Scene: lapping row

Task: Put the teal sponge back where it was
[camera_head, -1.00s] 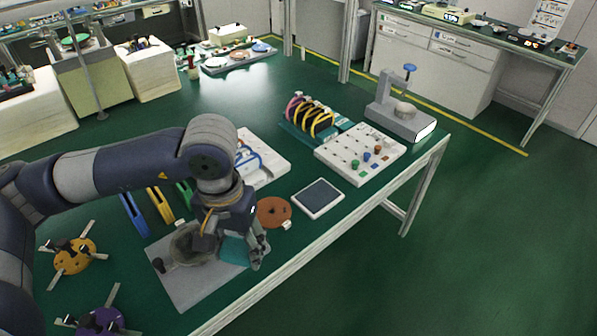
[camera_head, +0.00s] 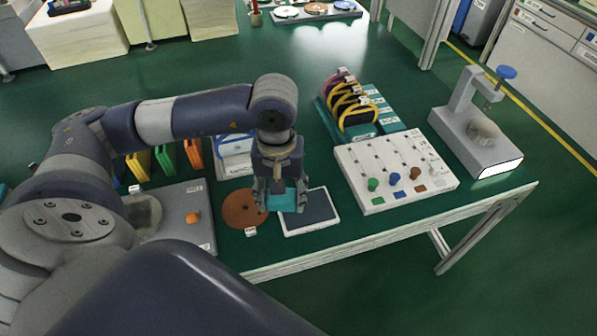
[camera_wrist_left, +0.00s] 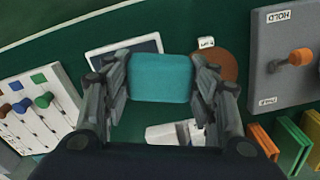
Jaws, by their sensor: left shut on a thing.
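My left gripper (camera_head: 281,200) is shut on the teal sponge (camera_head: 284,199). In the left wrist view the sponge (camera_wrist_left: 160,78) sits between the two fingers of the gripper (camera_wrist_left: 160,85). In the head view the gripper hangs between a brown disc (camera_head: 240,210) and a white-framed dark pad (camera_head: 312,213), overlapping the pad's left edge. I cannot tell how high the sponge is above the table. My right gripper is not in view.
A grey plate with an orange knob (camera_head: 192,217) lies left of the disc. A white board with coloured knobs (camera_head: 395,165) lies to the right, with a rack of yellow loops (camera_head: 352,108) behind it. A grey press-like stand (camera_head: 475,140) is at far right. The table's front edge is close.

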